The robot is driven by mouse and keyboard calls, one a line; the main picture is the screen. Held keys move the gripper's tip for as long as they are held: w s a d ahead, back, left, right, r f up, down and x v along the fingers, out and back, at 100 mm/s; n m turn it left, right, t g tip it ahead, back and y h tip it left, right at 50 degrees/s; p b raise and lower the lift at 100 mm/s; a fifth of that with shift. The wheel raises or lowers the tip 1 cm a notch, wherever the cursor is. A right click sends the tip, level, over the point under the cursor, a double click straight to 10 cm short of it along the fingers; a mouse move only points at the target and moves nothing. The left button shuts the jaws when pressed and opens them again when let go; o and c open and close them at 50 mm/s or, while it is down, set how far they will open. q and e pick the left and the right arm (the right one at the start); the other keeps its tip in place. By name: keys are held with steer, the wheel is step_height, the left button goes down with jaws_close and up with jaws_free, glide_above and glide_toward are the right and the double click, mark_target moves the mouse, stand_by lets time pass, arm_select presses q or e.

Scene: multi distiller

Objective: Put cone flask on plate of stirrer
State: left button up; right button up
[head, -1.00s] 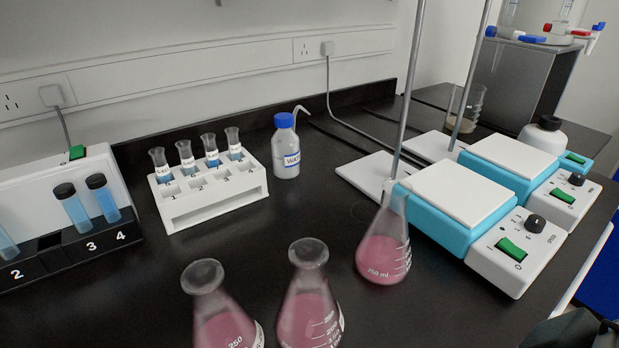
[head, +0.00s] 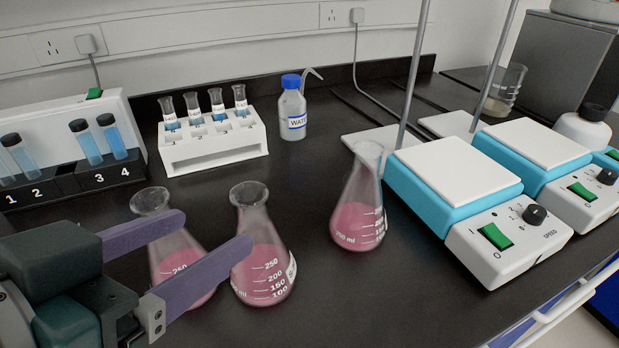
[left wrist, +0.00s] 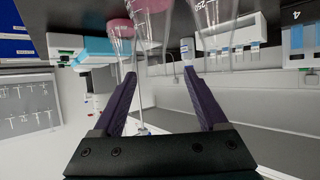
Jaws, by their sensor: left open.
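Three cone flasks with pink liquid stand upright on the black bench: a left one (head: 151,203), a middle one (head: 262,270) and a right one (head: 358,210). The nearer stirrer has a bare white plate (head: 455,168) on a blue body, right of the right flask. My left gripper (head: 215,231) is open and empty. In the head view its purple fingers overlap the left flask, and one tip overlaps the middle flask's edge; contact cannot be told. In the left wrist view the open fingers (left wrist: 157,76) point towards the flasks, which appear upside down. My right gripper is out of view.
A second stirrer (head: 535,143) stands behind the first, with metal rods on white bases. A water bottle (head: 292,112), a white tube rack (head: 215,150) and a dark numbered vial rack (head: 100,178) stand at the back. Bench space in front of the right flask is clear.

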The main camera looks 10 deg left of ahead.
mark_target(235, 206)
arm_select(q)
steer(key=shift+w+d+t+b, duration=0.15)
steer(key=shift+w+t+b, duration=0.5)
steer(key=shift+t+b, duration=0.2)
steer(key=x, duration=0.4)
steer(key=shift+d, duration=0.1)
steer(key=x, duration=0.3)
steer(key=b+x, duration=0.1)
steer(key=x, duration=0.1)
steer(key=shift+w+d+f, duration=0.15)
steer(key=shift+d+f, duration=0.2)
steer(key=shift+d, duration=0.05)
steer(key=shift+c, duration=0.3)
jaws_close()
